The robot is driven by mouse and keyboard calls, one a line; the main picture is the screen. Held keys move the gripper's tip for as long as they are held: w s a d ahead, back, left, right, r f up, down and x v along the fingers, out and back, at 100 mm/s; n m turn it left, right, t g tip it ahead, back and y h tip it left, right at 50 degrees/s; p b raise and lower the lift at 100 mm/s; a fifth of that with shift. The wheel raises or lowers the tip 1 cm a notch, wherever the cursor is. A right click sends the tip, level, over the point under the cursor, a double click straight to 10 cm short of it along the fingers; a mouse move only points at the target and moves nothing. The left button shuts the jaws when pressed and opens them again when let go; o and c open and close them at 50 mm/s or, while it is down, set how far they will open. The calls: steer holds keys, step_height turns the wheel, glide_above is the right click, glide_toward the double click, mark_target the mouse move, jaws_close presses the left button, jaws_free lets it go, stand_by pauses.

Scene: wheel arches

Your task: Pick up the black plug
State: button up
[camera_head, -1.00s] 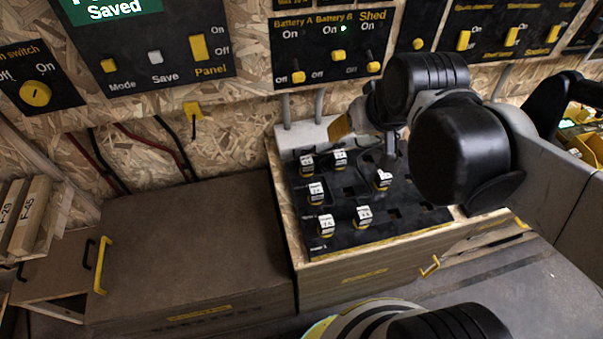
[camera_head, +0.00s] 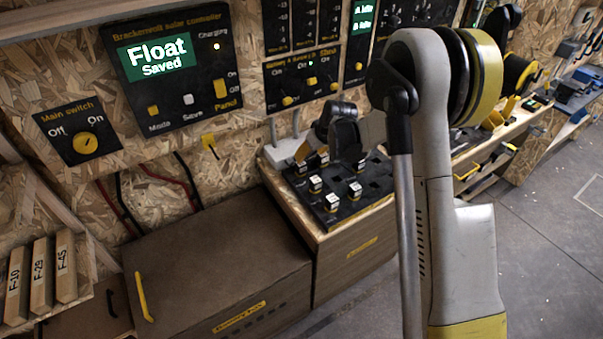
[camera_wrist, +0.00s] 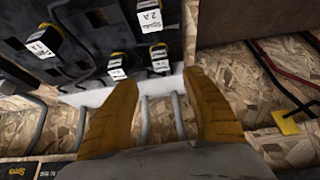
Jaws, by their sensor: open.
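Several small black plugs with white labels and yellow bases stand in a black socket board. In the head view, one plug (camera_head: 332,203) is at the board's near-left side and another (camera_head: 355,190) is to its right. The board (camera_head: 372,205) tops a wooden box. I cannot tell which plug is meant. In the wrist view, a labelled plug (camera_wrist: 159,57) lies ahead between my fingertips' directions, with another (camera_wrist: 116,66) to its left. My gripper (camera_wrist: 161,80) is open and empty, its yellow fingers apart. In the head view, my dark arm parts hide the gripper and the board's back.
A brown battery box (camera_head: 220,255) stands left of the board. Wall switch panels (camera_head: 170,70) hang behind. A yellow wall fitting (camera_head: 209,142) has a black cable. Labelled wooden blocks (camera_head: 40,275) stand at left. Open floor (camera_head: 545,230) lies at right.

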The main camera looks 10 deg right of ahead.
mark_target(301, 164)
steer(key=b+x, duration=0.1)
steer(key=x, duration=0.4)
steer(key=b+x, duration=0.3)
steer(key=x, duration=0.2)
steer(key=shift+w+a+f, duration=0.2)
steer(key=shift+w+f, duration=0.05)
steer(key=shift+f, duration=0.05)
steer(key=shift+r, duration=0.1)
jaws_close()
